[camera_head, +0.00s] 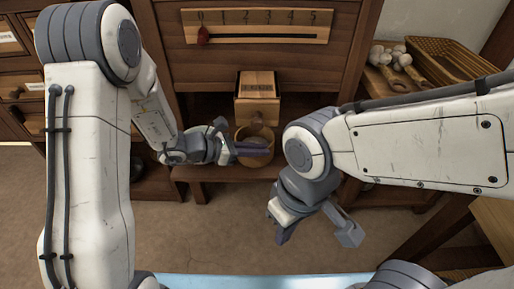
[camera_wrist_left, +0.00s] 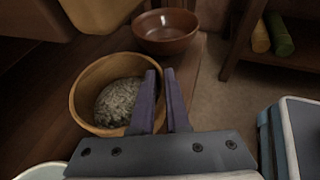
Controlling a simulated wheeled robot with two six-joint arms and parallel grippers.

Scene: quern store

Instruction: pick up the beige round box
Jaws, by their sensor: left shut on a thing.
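The beige round box (camera_head: 262,130) is an open, round wooden-looking vessel on the low shelf, below a small drawer unit. In the left wrist view the box (camera_wrist_left: 88,82) holds a grey, grainy heap. My left gripper (camera_head: 268,148) reaches it from the left. In the left wrist view its fingers (camera_wrist_left: 161,72) are close together at the box's right rim and shut on it. The fingers hide part of that rim. My right gripper (camera_head: 316,236) hangs open and empty over the floor, apart from the box.
A small wooden drawer box (camera_head: 257,92) stands just behind the box. A brown bowl (camera_wrist_left: 166,32) stands close beyond it in the left wrist view. A shelf at right holds garlic-like bulbs (camera_head: 390,56) and a tan tray (camera_head: 448,60). The floor (camera_head: 215,225) in front is clear.

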